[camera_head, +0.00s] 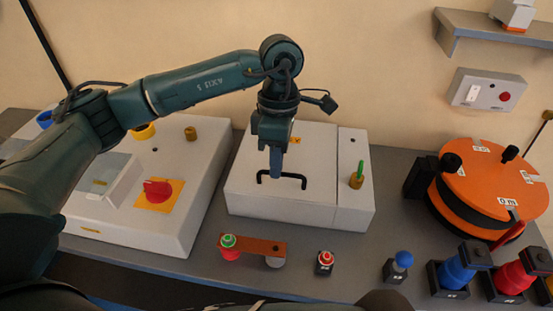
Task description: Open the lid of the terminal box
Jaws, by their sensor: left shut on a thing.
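The terminal box (243,192) is a white box in the middle of the bench, with a black bar handle (292,176) on its lid and a small yellow warning label near the back. The lid looks closed. My left gripper (276,174) points down over the lid, with its fingertips at the handle. It is shut on the handle, though the fingers hide the part of the bar between them. My right gripper does not show.
Left stands a white panel with a red rotary switch (157,190). Right is an orange round bender (490,178). A copper-coloured bar with a green-and-red piece (229,246), a small red-topped block (325,262) and blue and red parts line the front. A grey shelf (490,27) hangs upper right.

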